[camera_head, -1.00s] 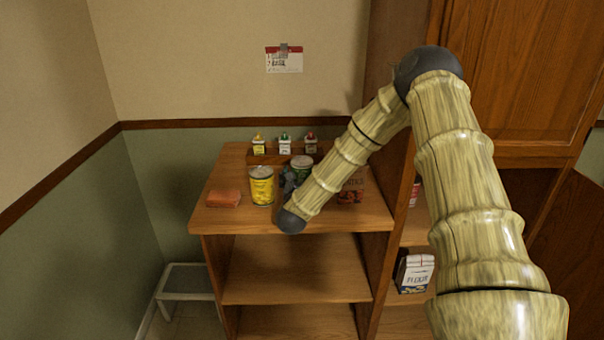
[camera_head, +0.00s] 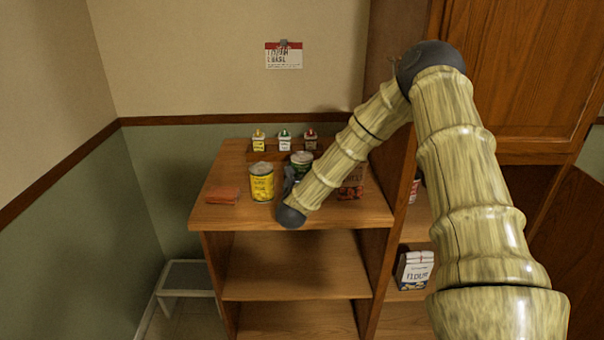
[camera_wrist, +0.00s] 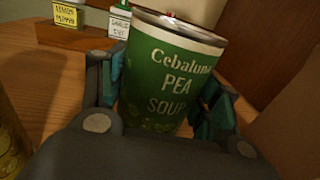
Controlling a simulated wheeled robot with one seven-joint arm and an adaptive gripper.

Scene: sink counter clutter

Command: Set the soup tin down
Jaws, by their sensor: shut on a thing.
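The soup tin (camera_wrist: 172,75) is green with a "Pea Soup" label and a silver rim. In the wrist view it sits between my gripper's (camera_wrist: 165,105) two fingers, which are shut on its sides. It looks slightly tilted in that view. In the head view the tin (camera_head: 301,158) shows behind my wrist, above the wooden top, partly hidden by my arm. My gripper (camera_head: 290,180) is mostly hidden there. I cannot tell whether the tin's base touches the wood.
A yellow can (camera_head: 261,184) stands just left of my gripper. A reddish block (camera_head: 222,196) lies farther left. A rack of spice bottles (camera_head: 284,146) stands at the back. A brown package (camera_head: 352,186) is to the right. Free wood (camera_head: 340,215) shows at the front.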

